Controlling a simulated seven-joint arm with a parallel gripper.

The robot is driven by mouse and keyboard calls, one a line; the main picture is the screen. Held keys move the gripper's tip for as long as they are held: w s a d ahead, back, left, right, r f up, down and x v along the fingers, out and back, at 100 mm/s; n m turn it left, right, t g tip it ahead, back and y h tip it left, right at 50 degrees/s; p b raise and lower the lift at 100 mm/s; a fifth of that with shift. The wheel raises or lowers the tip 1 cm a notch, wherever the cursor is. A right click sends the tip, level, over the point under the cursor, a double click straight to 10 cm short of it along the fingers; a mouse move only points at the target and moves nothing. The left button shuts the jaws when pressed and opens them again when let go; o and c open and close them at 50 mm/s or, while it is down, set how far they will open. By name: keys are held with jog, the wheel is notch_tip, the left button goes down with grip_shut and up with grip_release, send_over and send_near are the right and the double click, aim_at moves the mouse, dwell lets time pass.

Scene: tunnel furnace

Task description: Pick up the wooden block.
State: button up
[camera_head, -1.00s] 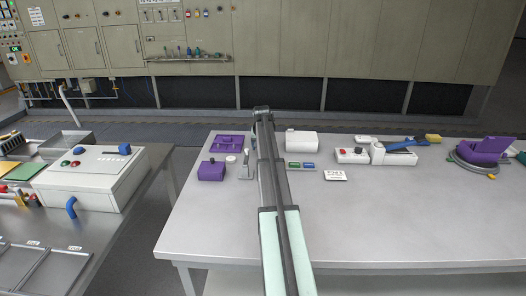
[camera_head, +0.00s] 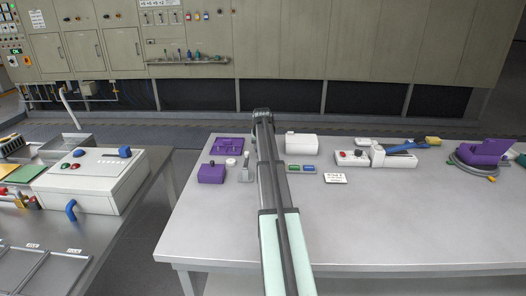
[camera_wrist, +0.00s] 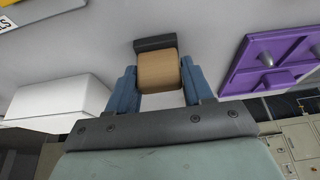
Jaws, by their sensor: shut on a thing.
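The wooden block (camera_wrist: 158,72) is light brown and sits between the two blue fingers of my gripper (camera_wrist: 158,82) in the wrist view. The fingers are shut on it, one on each side. A dark piece (camera_wrist: 155,44) shows at the block's far edge; I cannot tell whether it touches the block. In the head view, my arm reaches out over the table (camera_head: 400,225). The block does not show there, hidden behind my arm.
A purple tray (camera_head: 228,145) and a purple box (camera_head: 211,172) lie left of my arm. A white box (camera_head: 302,142) stands to its right. A white device with a blue lever (camera_head: 400,146) and a purple clamp (camera_head: 484,152) lie further right. The table's front is clear.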

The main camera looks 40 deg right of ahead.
notch_tip(320, 180, up, 10)
jog(key=shift+f, duration=0.1)
dwell(0.4)
jog(key=o, duration=0.5)
jog(key=c, duration=0.4)
jog(key=s+d+m, duration=0.1)
jog(key=s+d, duration=0.5)
jog(key=d, duration=0.1)
jog(key=shift+n, duration=0.5)
jog(key=shift+s+f, duration=0.4)
jog(key=shift+s, duration=2.15)
jog(key=shift+s+f, duration=0.35)
jog(key=shift+s, duration=2.25)
jog(key=shift+s+f, duration=0.4)
jog(key=shift+s, duration=2.15)
